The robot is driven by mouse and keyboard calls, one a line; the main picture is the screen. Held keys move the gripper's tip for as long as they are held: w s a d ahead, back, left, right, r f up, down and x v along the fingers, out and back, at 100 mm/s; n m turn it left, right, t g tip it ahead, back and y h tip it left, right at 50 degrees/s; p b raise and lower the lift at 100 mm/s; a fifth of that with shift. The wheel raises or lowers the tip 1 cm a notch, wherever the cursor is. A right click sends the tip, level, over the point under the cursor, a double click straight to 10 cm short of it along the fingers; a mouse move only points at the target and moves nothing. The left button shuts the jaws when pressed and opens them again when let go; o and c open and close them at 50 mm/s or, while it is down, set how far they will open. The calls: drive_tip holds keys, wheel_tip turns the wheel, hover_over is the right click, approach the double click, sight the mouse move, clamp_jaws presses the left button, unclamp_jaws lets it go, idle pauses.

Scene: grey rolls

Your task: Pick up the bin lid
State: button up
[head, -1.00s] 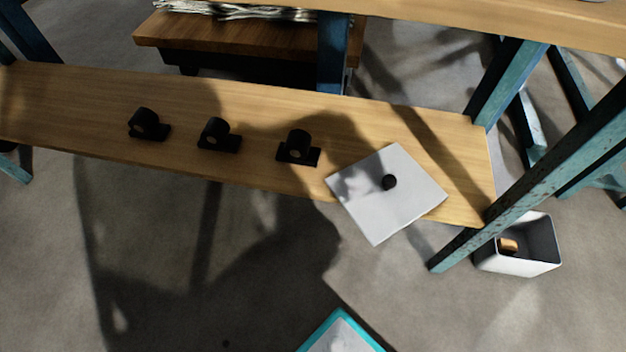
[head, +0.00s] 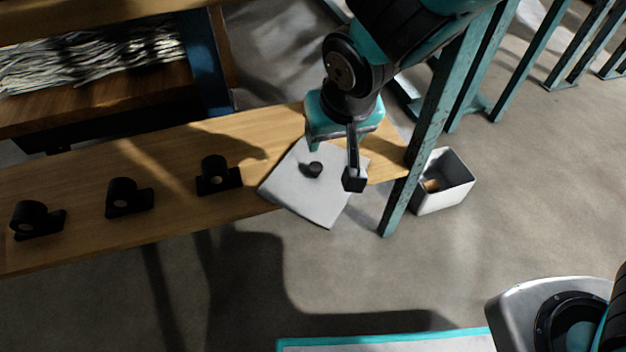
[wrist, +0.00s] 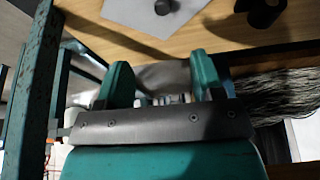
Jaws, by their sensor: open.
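The bin lid (head: 318,198) is a flat whitish square plate with a small black knob (head: 314,169). It lies on the wooden shelf and overhangs the front edge. In the wrist view the lid (wrist: 130,14) shows at the top, with its knob (wrist: 163,6) at the upper edge. My gripper (head: 352,180) is above the right part of the lid in the head view, apart from the knob. In the wrist view my gripper (wrist: 160,78) has its two teal fingers spread, with nothing between them. The exact height over the lid is hard to tell.
Several black holders (head: 126,197) stand along the wooden shelf (head: 180,218) to the left. A teal post (head: 425,140) rises close right of the lid. An open white bin (head: 452,193) with a small brown item inside stands on the floor beyond it.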

drive_tip(key=b, duration=0.6)
hover_over(316, 166)
drive_tip(key=s, duration=0.3)
drive_tip(key=f, duration=1.1)
drive_tip(key=shift+w+d, duration=0.1)
drive_tip(key=shift+d, duration=0.25)
drive_tip(key=b+x, duration=0.2)
drive_tip(key=x, duration=0.1)
drive_tip(key=b+x, duration=0.2)
drive_tip(key=x, duration=0.1)
drive_tip(key=shift+w+b, duration=0.4)
drive_tip(key=shift+w, duration=0.05)
drive_tip(key=shift+r, duration=0.1)
drive_tip(key=c, duration=1)
